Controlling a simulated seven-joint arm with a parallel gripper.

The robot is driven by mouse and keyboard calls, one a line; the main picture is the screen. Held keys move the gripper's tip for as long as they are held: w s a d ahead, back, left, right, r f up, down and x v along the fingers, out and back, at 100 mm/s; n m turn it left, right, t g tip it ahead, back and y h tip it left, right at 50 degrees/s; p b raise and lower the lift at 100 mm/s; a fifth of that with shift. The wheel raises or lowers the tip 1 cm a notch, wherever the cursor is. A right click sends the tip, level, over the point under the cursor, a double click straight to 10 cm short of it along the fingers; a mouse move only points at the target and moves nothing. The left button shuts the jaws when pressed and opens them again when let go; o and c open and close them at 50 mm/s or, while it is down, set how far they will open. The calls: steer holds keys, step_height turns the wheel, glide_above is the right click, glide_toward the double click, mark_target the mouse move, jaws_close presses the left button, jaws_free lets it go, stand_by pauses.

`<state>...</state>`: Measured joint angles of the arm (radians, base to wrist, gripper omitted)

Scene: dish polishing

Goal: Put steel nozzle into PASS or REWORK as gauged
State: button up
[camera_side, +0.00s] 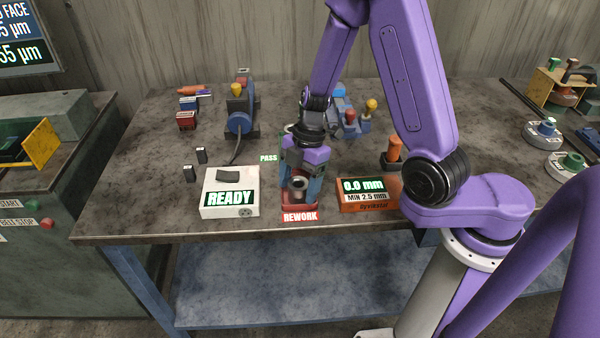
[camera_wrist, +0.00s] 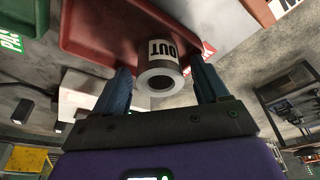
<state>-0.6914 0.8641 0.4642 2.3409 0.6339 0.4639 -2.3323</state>
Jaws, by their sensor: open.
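The steel nozzle, a short grey hollow cylinder (camera_side: 298,184), is at the red REWORK tray (camera_side: 287,207), between my fingers. In the wrist view the nozzle (camera_wrist: 160,76) has its round bore facing the camera and a label reading OUT. The red tray (camera_wrist: 85,42) is behind it; whether the nozzle rests on the tray is unclear. My gripper (camera_side: 300,182) is low over the tray, with its blue fingers open (camera_wrist: 163,82) on either side of the nozzle. The green PASS label (camera_side: 268,158) is behind and left; its tray is mostly hidden by my gripper.
A white box (camera_side: 212,208) marked READY is left of the tray. An orange gauge box (camera_side: 352,207) reads 0.0 mm, MIN 2.5 mm, on the right. A blue grinder-like machine (camera_side: 239,120) and several coloured tools stand behind. The bench's front edge is close to the tray.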

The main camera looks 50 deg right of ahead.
steer(key=v, duration=1.2)
steer(key=s+r+m+h, duration=0.2)
steer(key=s+m, duration=0.3)
steer(key=s, duration=1.5)
steer(key=shift+s+d+r+h, duration=0.15)
steer(key=shift+d+r+h, duration=0.05)
steer(key=shift+d+h, duration=0.2)
stand_by(2.1)
